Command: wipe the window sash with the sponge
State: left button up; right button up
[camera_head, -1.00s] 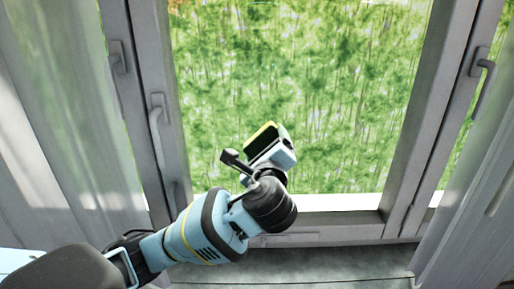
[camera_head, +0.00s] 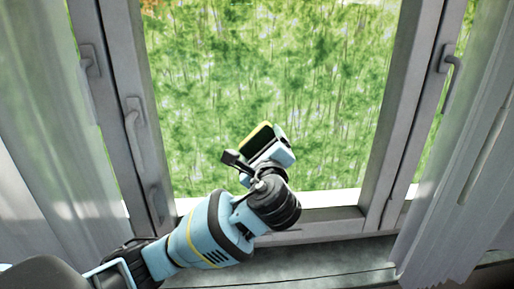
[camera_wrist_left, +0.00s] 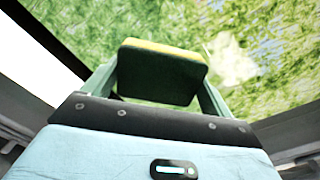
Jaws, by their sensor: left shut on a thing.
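The sponge (camera_head: 257,140), dark green with a yellow edge, is held at the end of my left arm in the head view. In the left wrist view the sponge (camera_wrist_left: 162,72) sits between the two fingers of my left gripper (camera_wrist_left: 160,88), which is shut on it. The left gripper (camera_head: 270,146) is in front of the lower middle of the window sash (camera_head: 402,110), whose grey frame surrounds the glass. I cannot tell whether the sponge touches the glass. My right gripper is not in view.
Handles stand on the frame at the left (camera_head: 133,125) and right (camera_head: 453,75). Sheer curtains hang at the left (camera_head: 40,130) and right (camera_head: 470,170). A grey sill (camera_head: 330,262) runs below the window. Greenery shows through the glass.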

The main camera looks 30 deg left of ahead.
aim_at(247, 147)
pick_arm(q)
jog(key=shift+w+d, duration=0.1)
jog(key=shift+d, duration=0.05)
jog(key=w+d, duration=0.3)
jog(key=d, duration=0.2)
jog(key=shift+w+d, duration=0.25)
dwell(0.6)
jog(key=shift+d, duration=0.1)
jog(key=shift+f, duration=0.1)
jog(key=shift+s+a, duration=0.45)
jog(key=shift+a, duration=0.35)
jog(key=shift+s+a, duration=0.45)
jog(key=shift+a, duration=0.3)
jog(key=shift+s+a, duration=0.5)
jog(key=shift+a, duration=0.25)
jog(key=shift+s+a, duration=0.45)
jog(key=shift+a, duration=0.25)
jog(key=shift+a, duration=0.1)
jog(key=shift+s+a, duration=0.45)
jog(key=shift+a, duration=0.25)
jog(key=shift+s+a, duration=0.4)
jog(key=shift+a, duration=0.3)
